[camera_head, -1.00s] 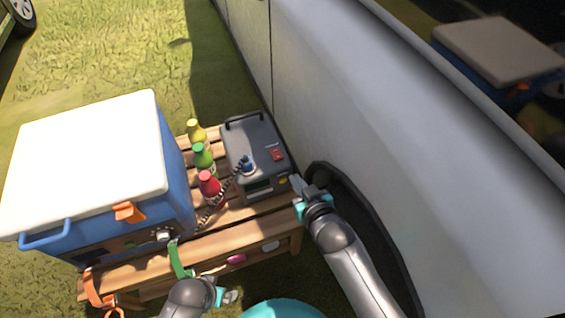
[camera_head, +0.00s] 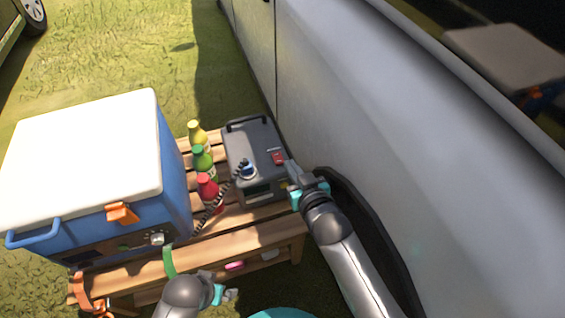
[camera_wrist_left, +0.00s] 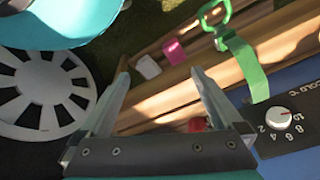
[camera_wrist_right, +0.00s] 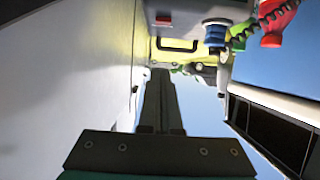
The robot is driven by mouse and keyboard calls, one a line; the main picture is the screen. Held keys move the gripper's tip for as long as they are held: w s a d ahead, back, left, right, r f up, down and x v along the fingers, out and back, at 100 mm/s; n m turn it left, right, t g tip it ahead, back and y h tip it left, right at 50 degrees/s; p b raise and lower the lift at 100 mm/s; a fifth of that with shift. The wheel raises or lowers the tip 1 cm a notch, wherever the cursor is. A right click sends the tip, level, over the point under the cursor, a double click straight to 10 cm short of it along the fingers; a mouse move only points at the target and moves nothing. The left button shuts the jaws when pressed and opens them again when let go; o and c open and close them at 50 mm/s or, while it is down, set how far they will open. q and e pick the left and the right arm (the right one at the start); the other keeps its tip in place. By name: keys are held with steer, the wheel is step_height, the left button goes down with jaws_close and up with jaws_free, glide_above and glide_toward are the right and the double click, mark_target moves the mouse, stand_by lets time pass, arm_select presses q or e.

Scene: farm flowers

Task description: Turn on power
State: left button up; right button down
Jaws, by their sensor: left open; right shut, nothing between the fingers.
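A grey power box (camera_head: 240,146) with a black handle stands on the wooden table beside the vehicle. A red switch (camera_head: 278,158) sits on its top at the right, and a blue plug (camera_head: 246,170) with a striped cable is in its front part. My right gripper (camera_head: 291,168) is shut and empty, close beside the red switch; I cannot tell if it touches. In the right wrist view the shut fingers (camera_wrist_right: 160,75) point toward the box, with the red switch (camera_wrist_right: 163,19) near the top edge. My left gripper (camera_wrist_left: 158,75) is open and empty by the table's front.
A blue cooler (camera_head: 178,165) with a white lid (camera_head: 80,150) and a dial (camera_wrist_left: 280,118) fills the table's left. Yellow (camera_head: 196,134), green (camera_head: 203,160) and red (camera_head: 208,188) bottles stand between cooler and box. The white vehicle (camera_head: 380,110) closes off the right side.

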steer(key=b, duration=0.4)
glide_above(278, 156)
steer(key=s+d, duration=0.1)
steer(key=s, duration=0.3)
step_height(278, 156, down, 3)
step_height(278, 156, down, 2)
steer(key=shift+d+f+b, duration=0.1)
steer(key=shift+f+b, duration=0.1)
steer(key=shift+b, duration=0.85)
steer(key=shift+f, duration=0.3)
arm_select(q)
steer(key=w+d+r+t, duration=0.1)
steer(key=w+r+t, duration=0.1)
steer(key=r, duration=0.4)
steer(key=w+d+r+t+h+b, duration=0.1)
steer(key=w+r, duration=0.2)
steer(key=r, duration=0.3)
steer(key=shift+d+r+t, duration=0.25)
steer(key=shift+t, duration=0.15)
arm_select(e)
steer(key=shift+f, duration=0.5)
arm_select(q)
steer(key=shift+s+a, duration=0.2)
steer(key=shift+s, duration=0.05)
arm_select(e)
steer(key=shift+s+f, duration=0.15)
steer(key=shift+f, duration=0.3)
arm_select(q)
steer(key=shift+r, duration=0.15)
